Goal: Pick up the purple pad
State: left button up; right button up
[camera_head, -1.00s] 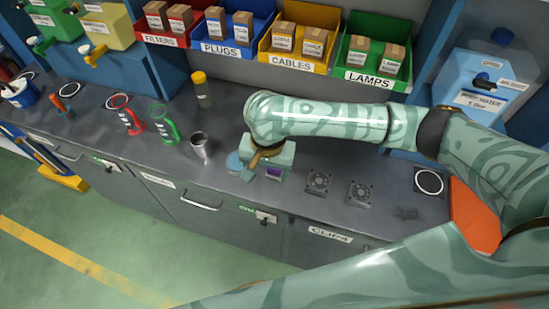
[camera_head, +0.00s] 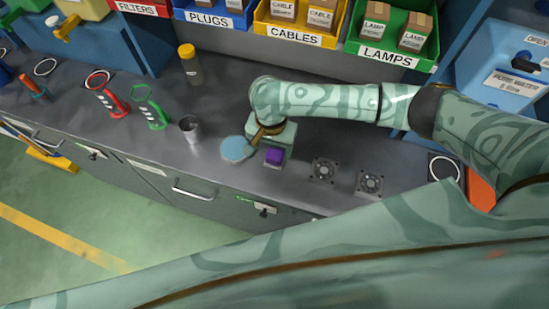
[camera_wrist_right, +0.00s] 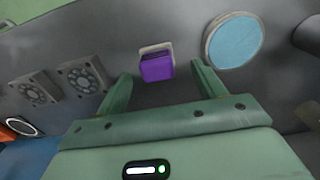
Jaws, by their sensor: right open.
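The purple pad (camera_head: 274,156) sits on the grey workbench (camera_head: 225,105) near its front edge, just right of a round light-blue disc (camera_head: 237,149). In the right wrist view the purple pad (camera_wrist_right: 157,69) is a small block on a pale square base, beside the blue disc (camera_wrist_right: 234,40). My right gripper (camera_head: 270,143) is over the bench at the pad. In the wrist view the right gripper (camera_wrist_right: 162,76) is open, with one finger to each side of the pad in the picture. I cannot tell whether either finger touches it. My left gripper is not in view.
Two dark fans (camera_head: 323,171) (camera_head: 371,183) lie right of the pad. A metal cup (camera_head: 189,128) stands to the left, and a yellow-capped bottle (camera_head: 189,64) stands farther back. Labelled bins (camera_head: 392,57) line the back. Bare bench lies between cup and bottle.

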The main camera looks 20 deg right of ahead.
aim_at(275, 153)
jog(key=shift+f, duration=0.25)
jog(key=shift+d+f+b, duration=0.15)
jog(key=shift+f+b, duration=0.15)
jog(key=shift+f, duration=0.05)
jog(key=f, duration=0.1)
jog(key=f+b, duration=0.1)
jog(key=f, duration=0.1)
jog(key=f+b, duration=0.1)
jog(key=shift+w+d+f, duration=0.15)
jog(key=shift+d+f, duration=0.05)
jog(key=shift+d, duration=0.15)
jog(key=shift+r, duration=0.1)
jog(key=c, duration=1.1)
jog(key=shift+o, duration=0.2)
jog(key=shift+r, duration=0.1)
